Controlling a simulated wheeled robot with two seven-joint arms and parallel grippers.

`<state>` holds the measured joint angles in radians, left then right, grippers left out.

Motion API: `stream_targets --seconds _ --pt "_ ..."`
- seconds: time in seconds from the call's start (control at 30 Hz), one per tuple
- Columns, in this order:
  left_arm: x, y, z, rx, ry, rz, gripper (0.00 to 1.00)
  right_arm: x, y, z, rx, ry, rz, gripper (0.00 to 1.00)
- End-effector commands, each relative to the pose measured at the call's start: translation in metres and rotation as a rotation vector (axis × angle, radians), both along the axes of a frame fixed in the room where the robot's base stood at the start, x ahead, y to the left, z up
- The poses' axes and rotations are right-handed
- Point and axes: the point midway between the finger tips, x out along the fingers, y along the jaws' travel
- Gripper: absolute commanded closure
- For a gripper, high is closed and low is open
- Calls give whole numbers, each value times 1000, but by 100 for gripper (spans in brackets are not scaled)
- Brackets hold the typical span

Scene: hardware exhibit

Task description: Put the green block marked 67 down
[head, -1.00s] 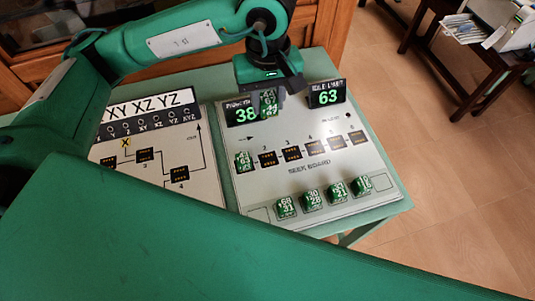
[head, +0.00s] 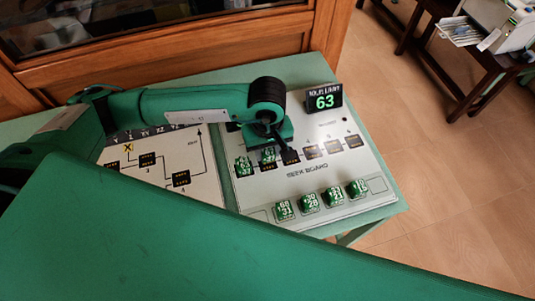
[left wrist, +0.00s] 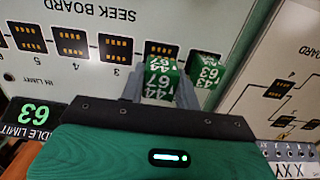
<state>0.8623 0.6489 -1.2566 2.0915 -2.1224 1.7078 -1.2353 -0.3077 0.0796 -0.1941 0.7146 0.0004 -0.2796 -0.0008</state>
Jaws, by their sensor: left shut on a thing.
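The green block marked 67 (left wrist: 160,78) is between the fingers of my left gripper (left wrist: 160,90), which is shut on it. In the head view the block (head: 268,155) is at slot 2 of the seek board (head: 240,205), partly behind my gripper (head: 275,156). In the left wrist view a dark slot pad (left wrist: 160,48) shows just past the block. I cannot tell whether the block touches the board. A green block marked 63 (head: 243,167) stands close beside it, at the row's left end. My right gripper is not in view.
Several green blocks, one marked 31 (head: 285,209), stand along the board's front. Slots to the right, such as this pad (head: 313,152), are empty. The limit display reading 63 (head: 324,99) stands at the back. Another diagram panel (head: 150,190) lies left.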

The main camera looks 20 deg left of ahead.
Motion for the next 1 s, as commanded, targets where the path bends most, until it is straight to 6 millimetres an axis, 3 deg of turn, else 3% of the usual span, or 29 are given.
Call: stream_targets --seconds 0.2,0.4,0.63,0.67,0.77,1.0 --pt "-1 0 -31 1 3 1 90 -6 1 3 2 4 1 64" --pt "0 0 -33 1 -1 0 90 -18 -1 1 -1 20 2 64" --pt "0 0 -36 0 0 0 90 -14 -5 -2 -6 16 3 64" --pt "0 0 -36 0 0 0 66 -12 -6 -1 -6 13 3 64" --pt "0 0 -35 0 0 0 46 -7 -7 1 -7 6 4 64" --pt "0 0 -35 0 0 0 46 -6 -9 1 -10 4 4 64"
